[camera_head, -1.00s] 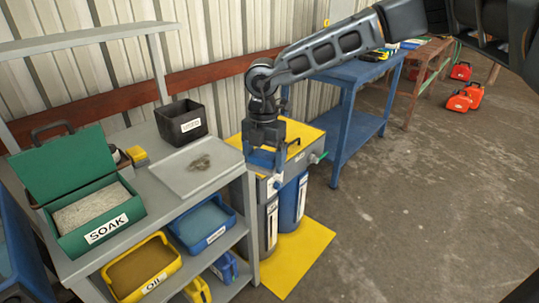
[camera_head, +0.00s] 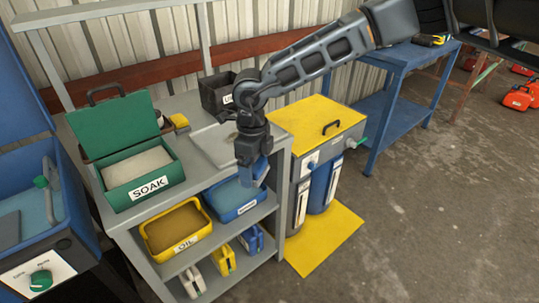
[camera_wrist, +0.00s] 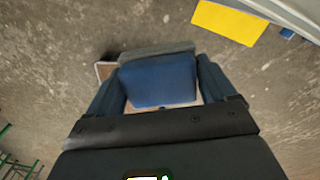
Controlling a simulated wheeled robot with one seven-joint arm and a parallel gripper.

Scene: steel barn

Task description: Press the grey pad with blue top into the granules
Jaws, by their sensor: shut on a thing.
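My gripper (camera_head: 254,178) is in front of the grey shelf unit, at its right end. It is shut on the grey pad with blue top (camera_wrist: 158,80), which fills the space between the fingers in the wrist view; its blue top also shows in the head view (camera_head: 261,171). The granules (camera_head: 138,166) are pale and lie in the open green box labelled SOAK (camera_head: 150,188), on the top shelf to the left of my gripper. The pad is well apart from them. The pad's underside is hidden.
A green lid (camera_head: 112,126) stands open behind the granules. A black bin (camera_head: 217,92) and a flat grey tray (camera_head: 208,145) are on the top shelf. Yellow (camera_head: 168,250) and blue (camera_head: 232,215) trays sit below. A yellow-topped cabinet (camera_head: 335,118) stands right.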

